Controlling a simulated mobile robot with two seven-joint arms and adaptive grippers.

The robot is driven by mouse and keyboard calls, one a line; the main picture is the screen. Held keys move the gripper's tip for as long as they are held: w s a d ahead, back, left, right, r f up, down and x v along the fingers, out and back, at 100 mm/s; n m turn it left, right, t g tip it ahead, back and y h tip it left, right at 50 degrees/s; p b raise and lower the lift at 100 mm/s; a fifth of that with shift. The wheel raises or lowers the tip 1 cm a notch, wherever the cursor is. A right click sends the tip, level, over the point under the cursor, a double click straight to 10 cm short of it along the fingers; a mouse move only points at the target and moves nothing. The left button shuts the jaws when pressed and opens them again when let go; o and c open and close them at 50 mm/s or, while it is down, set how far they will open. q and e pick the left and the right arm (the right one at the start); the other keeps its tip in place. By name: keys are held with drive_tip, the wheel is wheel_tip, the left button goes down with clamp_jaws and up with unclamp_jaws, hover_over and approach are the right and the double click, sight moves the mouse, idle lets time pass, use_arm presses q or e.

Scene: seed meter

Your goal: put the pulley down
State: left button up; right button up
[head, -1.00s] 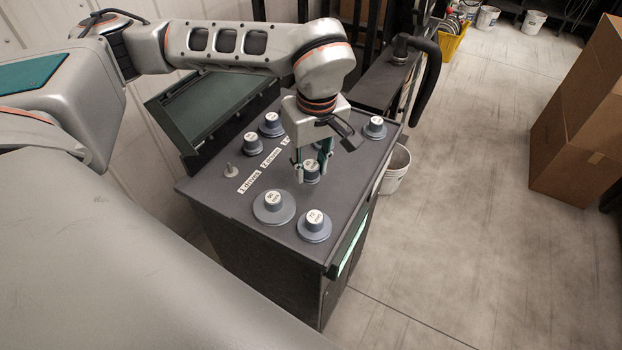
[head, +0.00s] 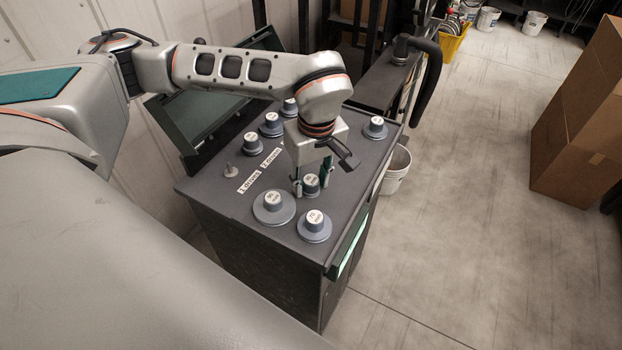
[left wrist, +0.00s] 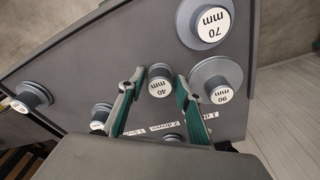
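The pulley marked 40 mm (head: 311,181) is grey-blue with a white label on its hub. It is upright, low over the dark cabinet top (head: 225,200); I cannot tell whether its base touches that top. My left gripper (head: 312,187) points down with one finger on each side of the pulley. My right gripper is not in view.
The 90 mm pulley (head: 273,208) and 70 mm pulley (head: 314,227) stand close in front. Another pulley (head: 375,128) stands at the far right corner, several more at the back left. A short metal peg (head: 229,171) stands at left beside drum labels.

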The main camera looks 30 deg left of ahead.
sight(314, 184)
use_arm(q)
wheel_tip(314, 184, up, 12)
drive_tip(key=d, duration=0.1)
drive_tip(key=shift+s+r+p, duration=0.15)
drive_tip(key=shift+s+p, duration=0.25)
drive_tip(key=shift+d, duration=0.1)
idle(0.5)
